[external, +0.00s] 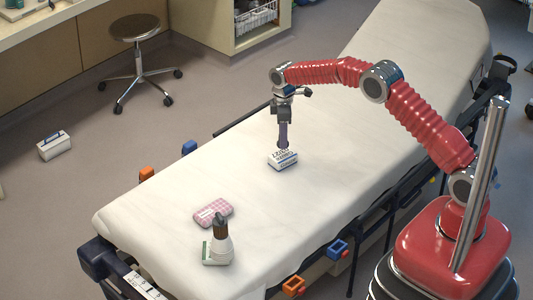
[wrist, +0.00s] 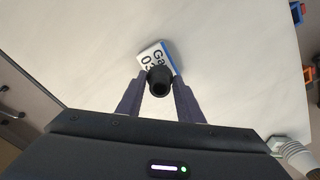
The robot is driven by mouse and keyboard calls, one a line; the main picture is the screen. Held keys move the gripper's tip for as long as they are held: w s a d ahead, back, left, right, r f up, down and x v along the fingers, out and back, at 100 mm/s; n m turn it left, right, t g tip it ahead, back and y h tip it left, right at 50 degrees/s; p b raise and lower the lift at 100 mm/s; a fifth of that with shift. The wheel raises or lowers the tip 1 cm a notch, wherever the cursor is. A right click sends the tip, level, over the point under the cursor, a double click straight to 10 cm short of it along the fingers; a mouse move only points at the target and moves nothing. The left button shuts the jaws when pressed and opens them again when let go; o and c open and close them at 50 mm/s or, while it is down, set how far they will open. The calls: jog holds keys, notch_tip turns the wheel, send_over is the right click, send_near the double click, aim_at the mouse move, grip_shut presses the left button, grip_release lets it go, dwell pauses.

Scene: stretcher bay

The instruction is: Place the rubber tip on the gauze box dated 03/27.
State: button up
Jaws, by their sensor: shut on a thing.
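The black rubber tip (wrist: 160,80) shows in the wrist view as a dark round piece with a hollow end. My gripper (wrist: 160,90) is shut on it, one finger on each side. In the external view my gripper (external: 283,145) points straight down over a white and blue gauze box (external: 283,161) on the stretcher. The gauze box also shows in the wrist view (wrist: 150,55), behind the tip, with "Ga" and "03" readable and the rest of the print covered. I cannot tell whether the tip touches the box top.
Blue and orange clamps line the rails. The white sheet (external: 345,120) around the gauze box is clear.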

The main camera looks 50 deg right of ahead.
jog(key=shift+f, duration=0.1)
jog(key=shift+f, duration=1.8)
jog(key=o, duration=1)
jog(key=shift+f, duration=0.1)
jog(key=shift+o, duration=0.2)
notch_tip(320, 180, up, 12)
jog(key=shift+r, duration=0.15)
